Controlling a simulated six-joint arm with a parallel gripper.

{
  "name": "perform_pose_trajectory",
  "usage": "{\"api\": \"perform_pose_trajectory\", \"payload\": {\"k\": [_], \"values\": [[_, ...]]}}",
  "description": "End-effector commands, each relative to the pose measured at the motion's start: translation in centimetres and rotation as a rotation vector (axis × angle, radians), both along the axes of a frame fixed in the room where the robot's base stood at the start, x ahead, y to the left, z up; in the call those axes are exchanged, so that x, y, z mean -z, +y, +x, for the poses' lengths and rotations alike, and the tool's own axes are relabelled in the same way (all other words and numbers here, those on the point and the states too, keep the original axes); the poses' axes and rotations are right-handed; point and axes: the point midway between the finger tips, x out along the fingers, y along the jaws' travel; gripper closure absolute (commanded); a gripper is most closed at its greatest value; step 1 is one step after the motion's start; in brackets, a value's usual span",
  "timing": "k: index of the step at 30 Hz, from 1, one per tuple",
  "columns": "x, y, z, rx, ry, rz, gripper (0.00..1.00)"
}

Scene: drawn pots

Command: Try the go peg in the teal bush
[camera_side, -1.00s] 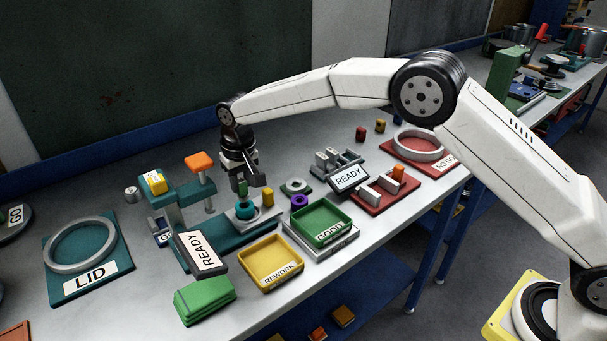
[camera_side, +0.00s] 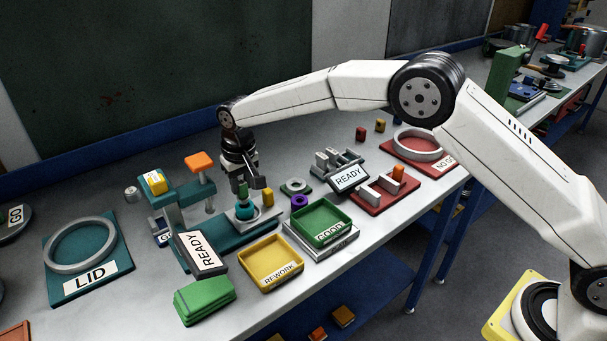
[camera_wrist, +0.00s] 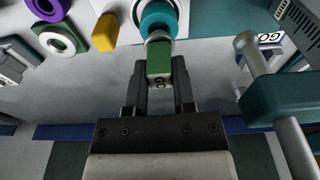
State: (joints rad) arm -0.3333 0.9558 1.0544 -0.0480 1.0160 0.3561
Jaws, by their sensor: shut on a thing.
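The peg also shows as a small green piece under the gripper in the side view (camera_side: 243,190). The teal bush (camera_wrist: 158,18) is a ring seated in a grey block on the teal fixture, and it shows in the side view (camera_side: 245,209). The peg stands upright with its grey end right at the bush. I cannot tell whether the tip is inside the bore.
A yellow peg (camera_side: 267,198) and a purple ring (camera_side: 299,201) stand close to the right of the bush. Green GOOD (camera_side: 349,218) and yellow REWORK (camera_side: 297,258) trays are in front.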

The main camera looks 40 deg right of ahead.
Motion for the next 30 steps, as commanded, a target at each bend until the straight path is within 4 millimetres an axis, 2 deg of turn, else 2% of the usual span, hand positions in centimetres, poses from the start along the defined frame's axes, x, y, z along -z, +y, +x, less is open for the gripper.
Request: {"api": "perform_pose_trajectory", "payload": {"k": [30], "values": [[1.1,0.0,0.0,0.000,0.000,0.000,1.00]]}}
